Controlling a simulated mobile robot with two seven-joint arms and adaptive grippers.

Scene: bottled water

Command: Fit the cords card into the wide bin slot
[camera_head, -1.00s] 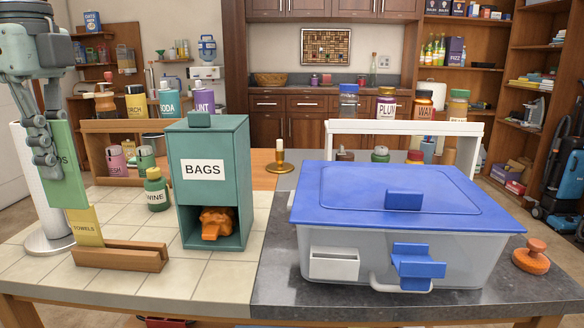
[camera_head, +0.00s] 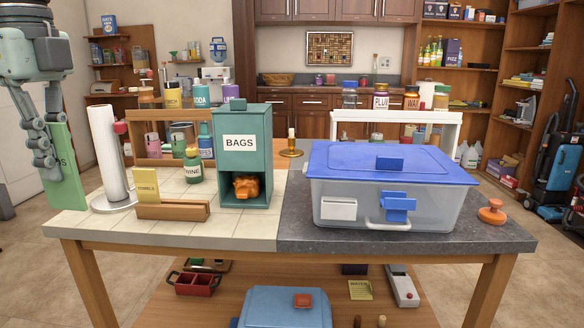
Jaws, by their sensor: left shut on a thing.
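A green card (camera_head: 66,180) is in my left gripper (camera_head: 44,158), held upright and slightly tilted at the far left. Only the ending "DS" of its lettering shows; the fingers cover the rest. A wide clear bin (camera_head: 350,190) with a blue lid stands on the dark right half of the table. A white rectangular slot holder (camera_head: 339,209) is on the left part of its front, and no card shows in it. The bin's blue latch (camera_head: 398,207) is right of the slot. The card is far left of the bin. My right gripper is not in view.
A paper towel roll (camera_head: 109,155) stands near the card. An orange knob (camera_head: 492,212) sits at the right.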

